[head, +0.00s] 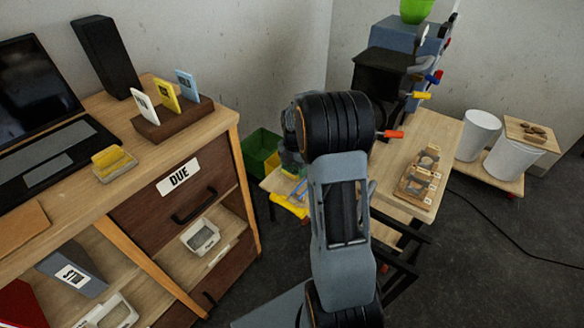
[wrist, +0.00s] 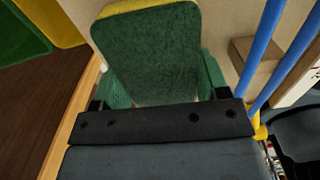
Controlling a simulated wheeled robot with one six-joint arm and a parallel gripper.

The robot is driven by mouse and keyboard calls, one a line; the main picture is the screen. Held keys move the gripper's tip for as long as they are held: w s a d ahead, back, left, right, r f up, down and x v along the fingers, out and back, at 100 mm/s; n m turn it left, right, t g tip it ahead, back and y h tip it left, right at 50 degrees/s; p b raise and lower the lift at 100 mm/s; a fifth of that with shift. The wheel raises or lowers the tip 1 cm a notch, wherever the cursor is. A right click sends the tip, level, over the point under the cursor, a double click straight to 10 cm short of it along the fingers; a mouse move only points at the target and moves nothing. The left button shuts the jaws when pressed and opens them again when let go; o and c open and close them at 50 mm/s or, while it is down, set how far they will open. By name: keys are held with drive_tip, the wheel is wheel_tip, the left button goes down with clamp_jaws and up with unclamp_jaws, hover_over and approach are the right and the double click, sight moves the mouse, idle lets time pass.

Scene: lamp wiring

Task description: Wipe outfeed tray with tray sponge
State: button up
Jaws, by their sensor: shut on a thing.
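My gripper (wrist: 160,88) is shut on the tray sponge (wrist: 147,45), which has a dark green face and a yellow edge. The sponge is held flat across the top middle of the wrist view, over a pale wood surface (wrist: 238,22). I cannot tell whether it touches that surface. In the head view my arm hides the sponge and most of the gripper. A low pale wood top (head: 273,180) shows just left of my arm, with something yellow at its front. I cannot tell for sure which part is the outfeed tray.
Blue rods (wrist: 270,45) stand close to the sponge's right, near a wooden block (wrist: 240,52). Green and yellow bins (head: 262,150) are behind left. A cabinet marked DUE (head: 180,177) stands left; a wooden bench (head: 440,140) with a rack stands right. Dark floor (head: 490,250) is open at right, crossed by a cable.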

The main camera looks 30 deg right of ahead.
sight(280, 186)
drive_tip(key=shift+d, duration=0.1)
drive_tip(key=shift+s+a+r, duration=0.1)
drive_tip(key=shift+s+a, duration=0.15)
drive_tip(key=shift+a, duration=0.35)
drive_tip(key=shift+s+a+f, duration=0.1)
drive_tip(key=shift+s+a, duration=0.2)
drive_tip(key=shift+a, duration=0.35)
drive_tip(key=shift+s+a+r, duration=0.1)
drive_tip(key=shift+s+a, duration=0.15)
drive_tip(key=shift+a, duration=0.35)
drive_tip(key=shift+a, duration=0.1)
drive_tip(key=shift+s+a+f, duration=0.1)
drive_tip(key=shift+s+a, duration=0.35)
drive_tip(key=shift+a, duration=0.4)
drive_tip(key=shift+s+a+f, duration=0.1)
drive_tip(key=shift+s+a, duration=0.35)
drive_tip(key=shift+a, duration=0.4)
drive_tip(key=shift+r, duration=0.1)
drive_tip(key=shift+r+p, duration=2.2)
drive_tip(key=shift+r, duration=0.8)
